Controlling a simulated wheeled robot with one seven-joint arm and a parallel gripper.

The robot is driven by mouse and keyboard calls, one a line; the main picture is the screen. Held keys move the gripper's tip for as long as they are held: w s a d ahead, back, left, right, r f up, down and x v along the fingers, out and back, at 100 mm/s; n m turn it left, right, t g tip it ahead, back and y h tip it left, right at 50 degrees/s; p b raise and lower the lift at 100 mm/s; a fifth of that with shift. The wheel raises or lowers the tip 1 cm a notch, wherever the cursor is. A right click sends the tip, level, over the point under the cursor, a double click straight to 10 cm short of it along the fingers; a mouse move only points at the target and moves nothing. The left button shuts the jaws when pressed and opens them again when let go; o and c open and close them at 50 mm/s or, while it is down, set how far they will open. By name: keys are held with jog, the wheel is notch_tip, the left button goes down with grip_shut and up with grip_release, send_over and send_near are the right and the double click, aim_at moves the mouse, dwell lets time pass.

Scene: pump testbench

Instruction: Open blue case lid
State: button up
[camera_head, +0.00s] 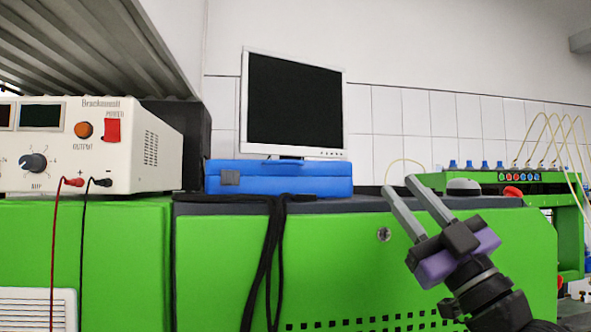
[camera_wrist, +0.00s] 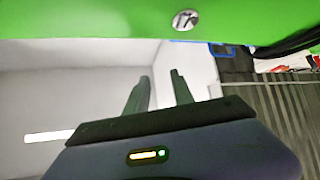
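The blue case (camera_head: 310,185) lies flat on the dark top of the green bench, below the monitor, with its lid closed. A dark grey latch (camera_head: 230,177) shows at the left of its front face. My gripper (camera_head: 397,183) is to the right of the case, in front of the green bench, pointing up and to the left. Its two grey fingers are apart with nothing between them. The wrist view also shows the fingers (camera_wrist: 158,78) apart and empty. A small blue edge (camera_wrist: 222,50) shows there, but I cannot tell what it belongs to.
A monitor (camera_head: 295,105) stands just behind the case. A white power supply (camera_head: 150,150) with red and black leads is at left. Black cables (camera_head: 272,250) hang over the green bench front (camera_head: 340,260). A green rack (camera_head: 500,180) with tubes is at right.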

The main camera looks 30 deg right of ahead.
aim_at(286, 164)
jog(key=w+a+r+n+g+y, duration=0.1)
jog(key=a+r+n+g+y, duration=0.45)
jog(key=r+n+y, duration=0.4)
jog(key=shift+w+a+f+n+g+h+p, duration=0.4)
jog(key=shift+w+a+f+n+g, duration=0.3)
jog(key=shift+w+a+n, duration=0.85)
jog(key=shift+w+a+f+n+g+h+p, duration=0.3)
jog(key=shift+w+a+f+n+g+p, duration=0.35)
jog(key=shift+w+a+n, duration=0.9)
jog(key=shift+w+a+f+n+g+h+p, duration=0.35)
jog(key=shift+w+a+f+n+g, duration=0.6)
jog(key=shift+w, duration=1)
jog(key=shift+r, duration=0.15)
jog(key=shift+c, duration=0.4)
grip_shut()
